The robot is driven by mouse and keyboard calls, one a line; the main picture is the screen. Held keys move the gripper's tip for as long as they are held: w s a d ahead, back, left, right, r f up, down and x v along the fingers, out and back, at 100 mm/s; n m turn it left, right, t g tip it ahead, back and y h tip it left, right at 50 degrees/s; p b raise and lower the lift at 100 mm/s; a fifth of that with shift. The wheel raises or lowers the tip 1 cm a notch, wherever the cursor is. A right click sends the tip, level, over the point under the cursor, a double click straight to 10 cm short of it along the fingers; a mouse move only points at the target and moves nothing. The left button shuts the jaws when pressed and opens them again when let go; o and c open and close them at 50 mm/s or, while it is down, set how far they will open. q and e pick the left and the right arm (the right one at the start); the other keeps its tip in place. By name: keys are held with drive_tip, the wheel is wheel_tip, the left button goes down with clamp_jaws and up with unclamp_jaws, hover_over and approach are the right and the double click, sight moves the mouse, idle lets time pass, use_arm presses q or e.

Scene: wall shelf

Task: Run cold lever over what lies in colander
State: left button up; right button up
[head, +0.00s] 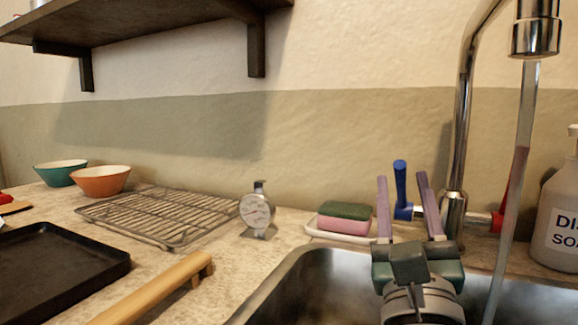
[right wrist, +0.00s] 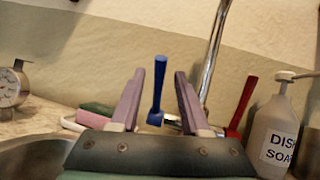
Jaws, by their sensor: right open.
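The cold lever, with a blue handle (head: 400,183), stands upright at the left of the tap's base. It also shows in the right wrist view (right wrist: 158,90). My right gripper (head: 403,192) is open, its two purple fingers pointing up on either side of the blue handle in both views. I cannot tell whether either finger touches it. The tap (head: 465,110) has a spout (head: 535,35) at the upper right, with a stream of water (head: 512,190) falling from it. A red lever (right wrist: 242,105) stands at the tap's right. The colander and my left gripper are out of view.
A soap bottle (head: 558,215) stands right of the tap. A sponge (head: 345,217) on a white dish lies left of the levers. A dial thermometer (head: 257,211), a wire rack (head: 165,213), two bowls (head: 102,181) and a black tray (head: 60,268) are further left. The sink rim (head: 275,283) runs in front.

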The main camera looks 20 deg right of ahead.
drive_tip(key=shift+v, duration=1.85)
